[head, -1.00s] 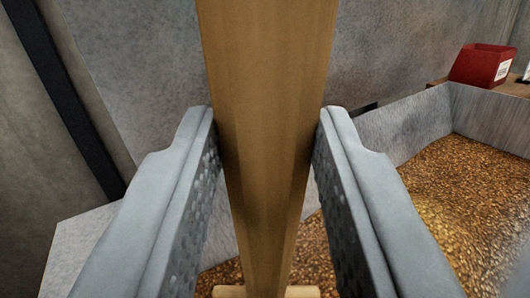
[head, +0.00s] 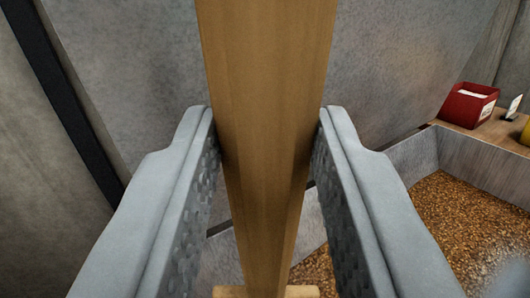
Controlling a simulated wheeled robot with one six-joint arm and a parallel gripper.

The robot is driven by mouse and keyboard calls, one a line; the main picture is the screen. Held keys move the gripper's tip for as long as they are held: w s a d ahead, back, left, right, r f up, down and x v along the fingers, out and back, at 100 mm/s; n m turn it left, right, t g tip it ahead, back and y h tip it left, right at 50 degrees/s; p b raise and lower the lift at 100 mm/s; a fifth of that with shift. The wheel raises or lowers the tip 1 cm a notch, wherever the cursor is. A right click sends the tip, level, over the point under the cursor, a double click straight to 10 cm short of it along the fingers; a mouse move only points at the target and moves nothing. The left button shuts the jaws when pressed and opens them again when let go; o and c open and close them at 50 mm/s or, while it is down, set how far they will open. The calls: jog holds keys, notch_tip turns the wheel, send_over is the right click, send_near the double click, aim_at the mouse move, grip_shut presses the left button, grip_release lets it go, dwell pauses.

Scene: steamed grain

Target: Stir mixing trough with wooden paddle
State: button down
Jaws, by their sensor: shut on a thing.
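My gripper (head: 265,140) is shut on the wooden paddle (head: 266,90), its two grey fingers pressed against either side of the shaft. The paddle runs from the top of the view down between the fingers, with a short wooden crosspiece at the bottom edge. The mixing trough (head: 485,165) is a grey metal box at the lower right, holding brown grain (head: 460,225). Some grain also shows just right of the shaft, low in the view. The paddle's lower end is out of view, so I cannot tell whether it touches the grain.
A grey wall (head: 400,60) with a dark vertical strip (head: 62,100) fills the back.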

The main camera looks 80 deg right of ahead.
jog(key=r, duration=0.7)
jog(key=s+r, duration=0.1)
jog(key=r, duration=0.2)
jog(key=shift+d+r, duration=0.2)
jog(key=shift+d, duration=0.15)
jog(key=shift+w, duration=0.15)
